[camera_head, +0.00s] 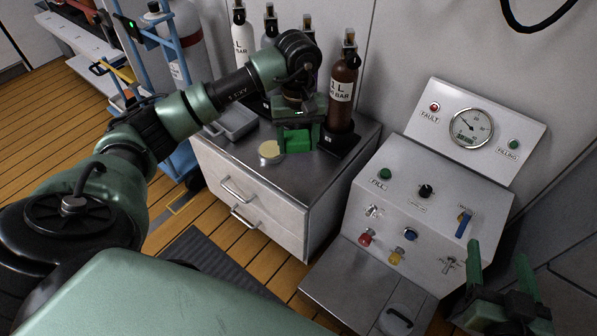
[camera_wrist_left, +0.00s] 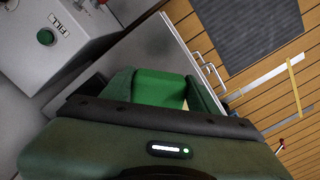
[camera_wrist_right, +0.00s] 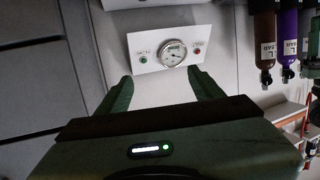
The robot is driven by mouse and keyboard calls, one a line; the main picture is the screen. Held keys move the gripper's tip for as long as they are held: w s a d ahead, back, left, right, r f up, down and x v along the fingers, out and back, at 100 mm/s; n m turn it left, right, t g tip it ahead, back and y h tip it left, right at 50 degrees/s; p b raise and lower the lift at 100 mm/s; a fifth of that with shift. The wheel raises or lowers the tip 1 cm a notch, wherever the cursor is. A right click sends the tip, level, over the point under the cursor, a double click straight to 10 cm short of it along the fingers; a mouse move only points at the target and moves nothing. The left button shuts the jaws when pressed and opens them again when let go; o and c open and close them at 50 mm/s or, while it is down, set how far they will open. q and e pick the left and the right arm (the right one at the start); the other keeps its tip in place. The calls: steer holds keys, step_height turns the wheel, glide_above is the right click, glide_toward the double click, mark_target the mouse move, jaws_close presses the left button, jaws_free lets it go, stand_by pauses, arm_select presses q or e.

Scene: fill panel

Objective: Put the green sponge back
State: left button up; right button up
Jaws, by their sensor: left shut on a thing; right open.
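The green sponge (camera_head: 297,141) is between the fingers of my left gripper (camera_head: 297,138), over the grey top of the white drawer cabinet (camera_head: 262,187). In the left wrist view the sponge (camera_wrist_left: 160,88) fills the space between the two fingers, and the gripper is shut on it. I cannot tell whether the sponge touches the cabinet top. A round pale yellow thing (camera_head: 270,151) lies on the cabinet just left of the sponge. My right gripper (camera_head: 497,277) is open and empty at the lower right, in front of the control panel. Its two fingers stand apart in the right wrist view (camera_wrist_right: 160,92).
A grey tray (camera_head: 233,124) sits on the cabinet's left part. The filling panel (camera_head: 425,205) with knobs and gauge is to the right. A gas cylinder (camera_head: 183,45) stands at the left.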

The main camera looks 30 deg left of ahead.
arm_select(q)
steer(key=b, duration=0.2)
glide_above(298, 181)
step_height(298, 181, down, 8)
steer(key=shift+s+f, duration=0.1)
step_height(298, 181, down, 4)
steer(key=shift+r+b, duration=0.1)
steer(key=shift+b, duration=0.35)
arm_select(e)
step_height(298, 181, up, 14)
steer(key=s+a+t+y, duration=0.1)
steer(key=t+y, duration=0.1)
steer(key=t, duration=0.6)
steer(key=shift+s+a+y, duration=0.25)
steer(key=shift+s+y, duration=0.15)
steer(key=shift+r+t, duration=0.2)
steer(key=shift+t, duration=0.1)
arm_select(q)
steer(key=shift+f, duration=0.2)
steer(key=o, duration=1.2)
arm_select(e)
steer(key=shift+s+r, duration=0.25)
steer(key=shift+s, duration=0.05)
